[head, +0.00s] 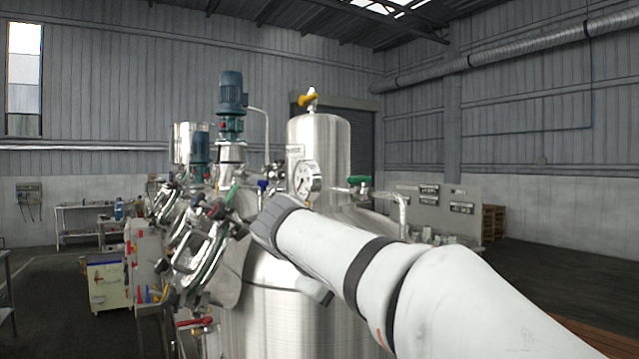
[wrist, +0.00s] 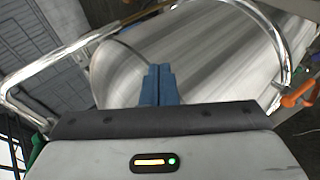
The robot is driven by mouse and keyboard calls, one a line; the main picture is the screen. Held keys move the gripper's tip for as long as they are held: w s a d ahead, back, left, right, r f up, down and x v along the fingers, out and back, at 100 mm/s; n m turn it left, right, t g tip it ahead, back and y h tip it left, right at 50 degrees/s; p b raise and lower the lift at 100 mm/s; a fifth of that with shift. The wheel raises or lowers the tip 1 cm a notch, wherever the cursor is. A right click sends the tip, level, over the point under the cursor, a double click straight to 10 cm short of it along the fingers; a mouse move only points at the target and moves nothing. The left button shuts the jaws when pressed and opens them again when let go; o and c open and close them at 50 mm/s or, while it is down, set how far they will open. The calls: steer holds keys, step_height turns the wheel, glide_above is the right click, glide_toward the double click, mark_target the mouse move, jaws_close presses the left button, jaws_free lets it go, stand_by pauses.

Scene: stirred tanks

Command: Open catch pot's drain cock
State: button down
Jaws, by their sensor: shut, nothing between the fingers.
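A steel upright cylinder (head: 319,150), which looks like the catch pot, stands on the large tank with a round dial gauge (head: 305,178) on its side and a yellow-handled valve (head: 308,98) on top. I cannot tell which handle is its drain cock. A green-handled valve (head: 359,181) is right of it and a blue handle (head: 262,185) left of it. In the wrist view my gripper (wrist: 158,72) has its blue fingers together and empty, in front of a brushed steel surface (wrist: 205,55). An orange handle (wrist: 298,93) shows at right, apart from the fingers. The head view hides my fingers.
A shiny bent pipe (wrist: 60,55) runs left of the fingers and another curves (wrist: 284,60) at right, both close to my gripper. Clamped hatch fittings (head: 195,250) crowd the tank's left. A red-handled valve (head: 195,322) is low. The floor (head: 560,275) at right is largely open.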

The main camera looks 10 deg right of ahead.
mark_target(357, 180)
steer(key=w+a+r+t+h, duration=0.25)
steer(key=w+a+r, duration=0.2)
steer(key=r, duration=0.55)
steer(key=w+a+r+t+h, duration=0.1)
steer(key=w+a+r+h, duration=0.25)
steer(key=a+r, duration=0.4)
steer(key=w+d+p, duration=0.3)
steer(key=d, duration=0.9)
steer(key=shift+r+m, duration=0.3)
steer(key=shift+a, duration=0.1)
